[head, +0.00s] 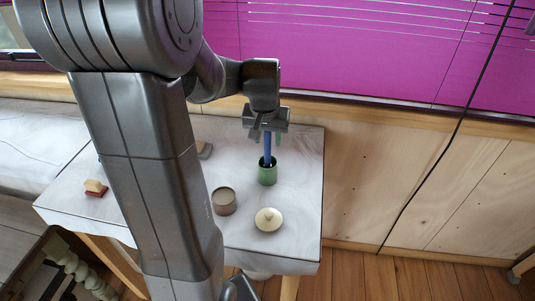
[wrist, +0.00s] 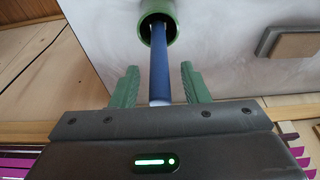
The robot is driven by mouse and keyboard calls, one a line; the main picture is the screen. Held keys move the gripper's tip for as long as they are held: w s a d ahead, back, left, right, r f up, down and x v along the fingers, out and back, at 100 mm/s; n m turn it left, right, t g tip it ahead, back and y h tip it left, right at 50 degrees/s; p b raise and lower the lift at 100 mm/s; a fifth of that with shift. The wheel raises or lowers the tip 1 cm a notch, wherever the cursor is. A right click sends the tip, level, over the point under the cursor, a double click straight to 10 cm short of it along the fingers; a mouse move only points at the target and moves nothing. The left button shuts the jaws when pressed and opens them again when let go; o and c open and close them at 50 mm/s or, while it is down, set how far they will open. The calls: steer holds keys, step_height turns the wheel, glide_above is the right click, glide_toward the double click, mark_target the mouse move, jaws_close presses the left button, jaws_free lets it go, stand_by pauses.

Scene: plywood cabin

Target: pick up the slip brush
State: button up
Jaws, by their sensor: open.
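The slip brush (head: 267,146) has a blue handle and stands in a green cup (head: 268,174) near the back right of the table. In the wrist view the blue handle (wrist: 160,62) rises from the green cup (wrist: 157,22) toward me and lies between my fingers. The brush's lower end is hidden inside the cup. My gripper (head: 266,133) is above the cup, at the upper end of the handle. In the wrist view my gripper (wrist: 159,86) has its two green fingers wide apart, with a gap on each side of the handle.
On the white table (head: 300,205) stand a grey-brown round pot (head: 224,201) and a cream lid-like knobbed piece (head: 269,219) in front of the cup. A red and tan block (head: 95,188) lies at the left.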

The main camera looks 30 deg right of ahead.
steer(key=shift+x, duration=0.85)
jaws_close()
steer(key=shift+r, duration=0.1)
